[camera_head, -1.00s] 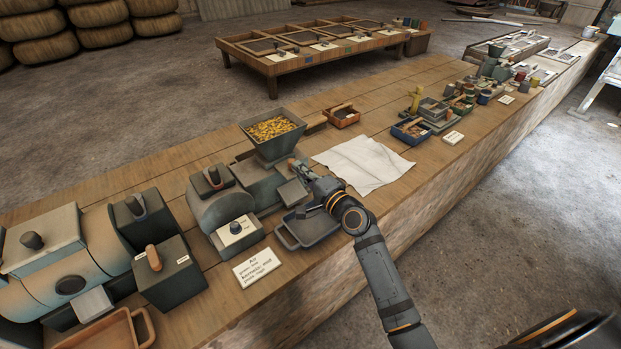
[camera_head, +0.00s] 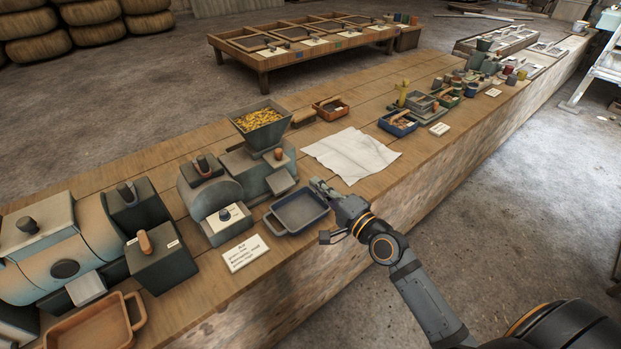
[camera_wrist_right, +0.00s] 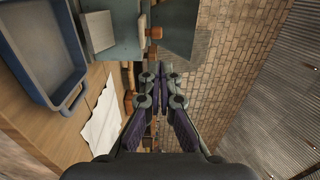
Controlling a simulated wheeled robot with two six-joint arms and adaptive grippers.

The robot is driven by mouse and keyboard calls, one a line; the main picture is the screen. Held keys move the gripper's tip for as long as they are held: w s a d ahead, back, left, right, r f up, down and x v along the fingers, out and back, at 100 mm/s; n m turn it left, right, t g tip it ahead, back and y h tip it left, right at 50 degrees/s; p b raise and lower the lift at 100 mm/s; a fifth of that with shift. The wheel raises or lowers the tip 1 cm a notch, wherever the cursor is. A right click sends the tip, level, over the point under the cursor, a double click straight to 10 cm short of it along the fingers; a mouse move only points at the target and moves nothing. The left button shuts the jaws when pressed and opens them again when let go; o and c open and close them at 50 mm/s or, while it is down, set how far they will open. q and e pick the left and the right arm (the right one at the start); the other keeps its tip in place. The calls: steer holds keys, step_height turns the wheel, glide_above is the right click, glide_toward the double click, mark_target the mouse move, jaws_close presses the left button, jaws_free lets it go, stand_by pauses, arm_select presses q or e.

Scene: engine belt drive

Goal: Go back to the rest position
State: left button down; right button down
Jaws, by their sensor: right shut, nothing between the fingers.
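My right gripper (camera_head: 318,186) is shut and empty. It is above the bench's front edge, just right of the blue-grey tray (camera_head: 325,201) and in front of the white cloth (camera_head: 352,154). In the right wrist view its fingers (camera_wrist_right: 160,78) are closed together with nothing between them. The tray's rim shows at the upper left of that view (camera_wrist_right: 77,50). My left gripper is not in view.
A machine with a hopper of yellow pieces (camera_head: 261,119) stands behind the tray. The long wooden bench (camera_head: 205,283) carries a white label card (camera_head: 245,252) and small bins (camera_head: 398,123). Open floor (camera_head: 510,200) lies to the right.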

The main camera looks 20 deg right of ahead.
steer(key=s+a+f+n+g+h, duration=0.2)
steer(key=s+a+f+n+g, duration=0.1)
steer(key=s+f+n+g, duration=0.65)
steer(key=s+d+f+n+g+h, duration=0.5)
steer(key=s+d+f, duration=0.3)
steer(key=s, duration=0.4)
steer(key=s+d+f+p, duration=0.1)
steer(key=s+d+f, duration=0.1)
steer(key=f, duration=1)
steer(key=s+d+f+p, duration=0.1)
steer(key=f, duration=1.2)
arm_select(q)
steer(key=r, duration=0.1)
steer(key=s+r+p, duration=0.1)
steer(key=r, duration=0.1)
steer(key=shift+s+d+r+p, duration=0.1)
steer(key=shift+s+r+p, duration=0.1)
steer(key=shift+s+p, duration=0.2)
arm_select(e)
steer(key=s+f, duration=0.6)
steer(key=s, duration=0.3)
steer(key=s+d+f+g, duration=0.1)
steer(key=s+f, duration=0.5)
steer(key=s, duration=0.2)
steer(key=shift+s+f, duration=0.25)
steer(key=shift+s, duration=0.15)
steer(key=c, duration=2.1)
jaws_free()
